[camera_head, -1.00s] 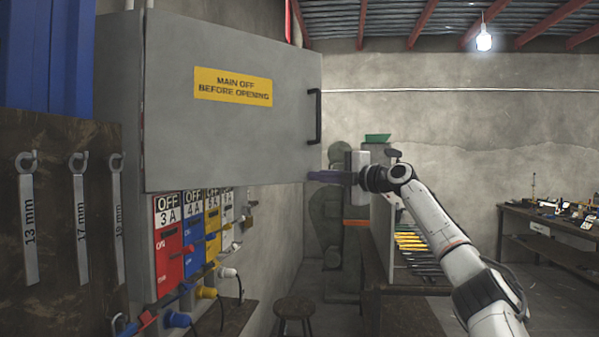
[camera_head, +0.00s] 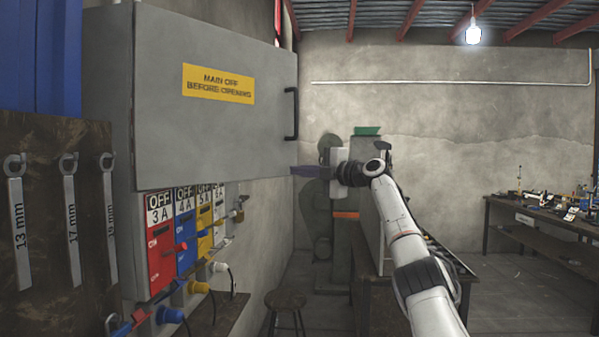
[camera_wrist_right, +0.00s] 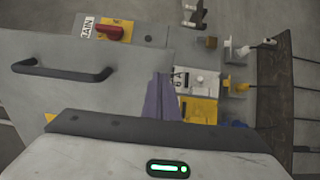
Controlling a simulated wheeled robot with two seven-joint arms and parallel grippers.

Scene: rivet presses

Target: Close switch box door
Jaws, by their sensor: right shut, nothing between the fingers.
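The grey switch box (camera_head: 108,150) is at the left in the head view. Its door (camera_head: 215,130) has a yellow warning label (camera_head: 218,83) and a black handle (camera_head: 291,114) near its right edge. The door and handle (camera_wrist_right: 65,72) also show at the left of the right wrist view. How far the door stands ajar is hard to tell. My right gripper (camera_head: 297,171), with purple fingers, is shut and empty at the door's lower right corner. The fingers show in the wrist view (camera_wrist_right: 162,97) right of the handle; contact is unclear. My left gripper is not in view.
Coloured breakers, including a red one (camera_head: 160,245), with plugs and cables sit below the door. A red main switch (camera_wrist_right: 112,32) shows in the wrist view. Wrenches hang on a board (camera_head: 40,260) at left. A stool (camera_head: 286,300) stands below; a workbench (camera_head: 540,218) is far right.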

